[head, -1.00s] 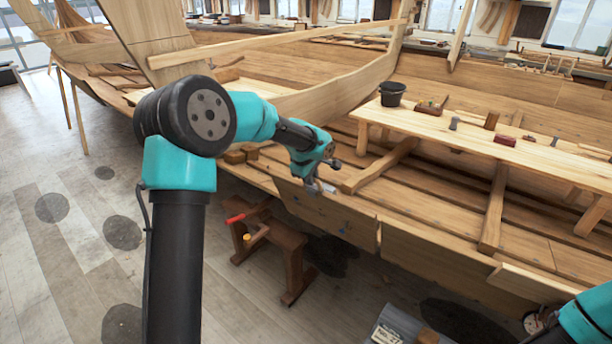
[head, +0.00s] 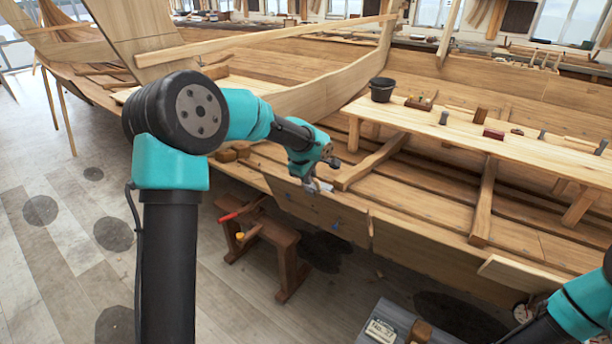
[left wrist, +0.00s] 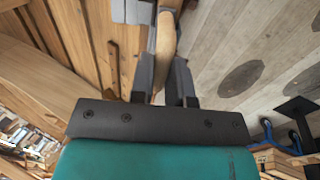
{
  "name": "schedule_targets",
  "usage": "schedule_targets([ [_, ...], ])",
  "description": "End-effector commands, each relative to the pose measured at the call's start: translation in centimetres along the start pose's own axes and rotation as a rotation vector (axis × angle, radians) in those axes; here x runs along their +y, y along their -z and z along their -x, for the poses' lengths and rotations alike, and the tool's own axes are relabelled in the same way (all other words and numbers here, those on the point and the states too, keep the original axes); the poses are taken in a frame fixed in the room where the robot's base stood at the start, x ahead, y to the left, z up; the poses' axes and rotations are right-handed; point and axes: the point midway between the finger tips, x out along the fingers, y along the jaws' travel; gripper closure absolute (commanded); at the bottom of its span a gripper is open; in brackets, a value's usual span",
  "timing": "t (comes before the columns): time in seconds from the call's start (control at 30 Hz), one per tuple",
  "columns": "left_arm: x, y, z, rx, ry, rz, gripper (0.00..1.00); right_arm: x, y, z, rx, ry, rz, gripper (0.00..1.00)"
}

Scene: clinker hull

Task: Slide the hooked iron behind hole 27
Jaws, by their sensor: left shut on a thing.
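My left gripper (head: 318,186) is at the top edge of the hull's near plank (head: 308,206). In the left wrist view, its two dark fingers (left wrist: 166,82) are shut on a wooden handle (left wrist: 165,42), which I take to be the hooked iron's. Grey metal shows beside the handle at the top of that view; I cannot make out the hook's shape or whether it touches the plank. Small blue marks (head: 337,224) show on the plank's outer face. Hole 27 cannot be told apart. My right arm enters at the lower right, its gripper out of view.
A wooden bench (head: 285,243) with red- and yellow-ended tools stands below the plank. A grey box (head: 385,325) with a label is at the bottom. A plank table (head: 465,143) inside the hull holds a black bucket (head: 382,90) and small blocks. Floor at left is free.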

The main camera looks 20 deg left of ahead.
Motion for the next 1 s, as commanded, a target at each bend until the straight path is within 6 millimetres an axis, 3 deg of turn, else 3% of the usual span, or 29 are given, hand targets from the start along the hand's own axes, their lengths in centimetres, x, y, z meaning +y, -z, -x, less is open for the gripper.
schedule_targets([
  [0.73,0.0,-4.2,0.0,-0.001,0.0,-0.001,1.0,0.0,0.0,0.0,0.0,0.0,0.0,0.46],
  [1.0,0.0,-4.8,0.0,0.0,-0.001,0.0,1.0,0.0,0.0,0.0,0.0,0.0,0.0,0.46],
])
